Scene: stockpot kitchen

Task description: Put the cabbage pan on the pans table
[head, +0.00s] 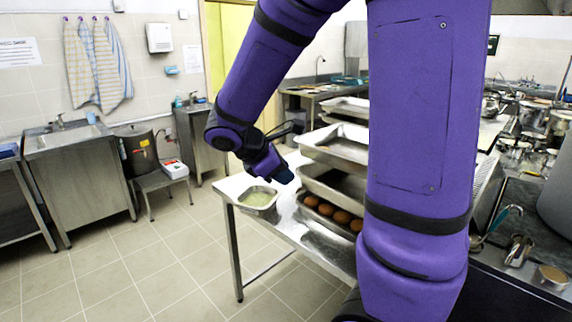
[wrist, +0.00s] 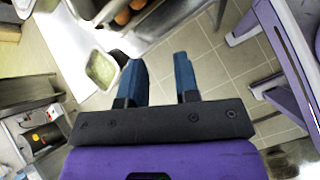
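The cabbage pan (head: 259,201), a small metal pan with pale green contents, sits on the near left corner of a white-topped table (head: 232,187). In the wrist view the pan (wrist: 101,71) is at the upper left, just left of my fingers. My gripper (wrist: 161,72) has its two blue fingers apart with floor seen between them, and it holds nothing. In the head view my gripper (head: 281,176) is above the table, just beyond and to the right of the pan, not touching it. I cannot tell which surface is the pans table.
Larger metal trays (head: 335,146) and a tray of brown round items (head: 333,210) stand right of the pan. A sink unit (head: 78,170) and a stool with a red-and-white box (head: 174,168) are at the left. Tiled floor (head: 150,255) is clear between.

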